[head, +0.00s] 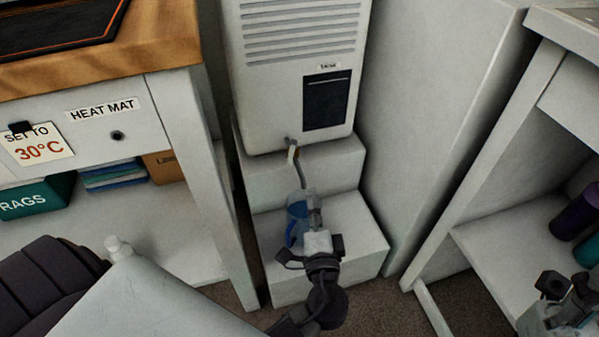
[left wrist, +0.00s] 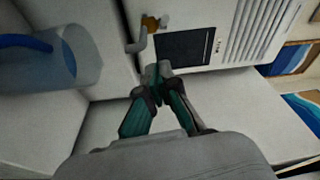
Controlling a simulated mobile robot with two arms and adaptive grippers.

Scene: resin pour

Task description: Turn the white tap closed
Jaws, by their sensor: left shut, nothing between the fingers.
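The white tap (head: 292,150) is low on the front of the white louvred unit (head: 262,95). In the left wrist view the tap (left wrist: 140,41) shows a pale bent spout and a brass-coloured part. A clear jug with a blue handle (head: 295,222) stands on the lower white step below the tap. It also shows at the left of the left wrist view (left wrist: 80,62). My left gripper (head: 312,198) is shut and empty, beside the jug and below the tap. In the left wrist view its fingertips (left wrist: 158,72) are close to the spout, apart from it. My right gripper (head: 568,287) shows partly at bottom right, its fingers unclear.
The white steps (head: 355,245) carry the unit and the jug. A wood-topped bench (head: 150,45) with a heat mat label stands at left. A white cabinet (head: 440,90) stands close at right. Bottles (head: 574,215) sit on the right-hand shelf.

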